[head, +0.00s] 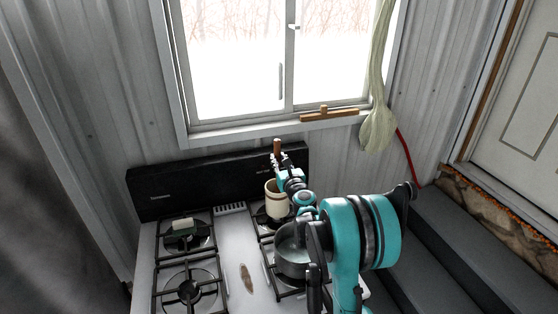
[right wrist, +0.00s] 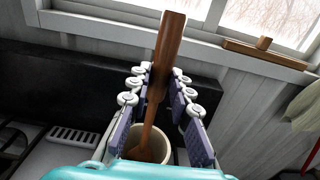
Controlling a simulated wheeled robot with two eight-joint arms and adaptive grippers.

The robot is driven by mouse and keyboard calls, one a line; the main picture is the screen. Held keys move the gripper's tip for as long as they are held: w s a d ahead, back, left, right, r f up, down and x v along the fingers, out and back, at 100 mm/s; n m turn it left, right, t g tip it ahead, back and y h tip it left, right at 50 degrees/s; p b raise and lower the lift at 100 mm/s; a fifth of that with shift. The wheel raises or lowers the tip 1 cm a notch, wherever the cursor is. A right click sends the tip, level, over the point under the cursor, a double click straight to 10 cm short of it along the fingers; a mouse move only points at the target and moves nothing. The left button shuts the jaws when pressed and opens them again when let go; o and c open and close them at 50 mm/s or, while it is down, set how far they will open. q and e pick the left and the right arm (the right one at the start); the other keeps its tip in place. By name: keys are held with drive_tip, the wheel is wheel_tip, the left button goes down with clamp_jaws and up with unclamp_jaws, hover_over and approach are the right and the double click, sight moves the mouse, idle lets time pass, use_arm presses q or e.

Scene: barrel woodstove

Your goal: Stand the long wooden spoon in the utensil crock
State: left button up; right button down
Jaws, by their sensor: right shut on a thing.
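The wooden spoon (head: 277,146) is held near upright at the back of the stove, slightly tilted. In the right wrist view, its thick dark handle (right wrist: 170,42) rises above the fingers, and its thinner part runs down into the mouth of the cream utensil crock (right wrist: 163,150). Whether its lower end touches the crock's bottom cannot be seen. The crock (head: 272,201) stands upright on the back right of the stove. My right gripper (head: 281,163) is shut on the spoon, above the crock. My left gripper is not in view.
A grey pot (head: 291,262) sits on the front right burner, close under my right arm. A brown oblong item (head: 247,278) lies mid-stove. The black backguard (head: 200,183) stands behind the stove.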

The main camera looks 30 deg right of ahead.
drive_tip(key=c, duration=1.3)
unclamp_jaws()
drive_tip(key=v, duration=1.2)
drive_tip(key=shift+d, duration=0.1)
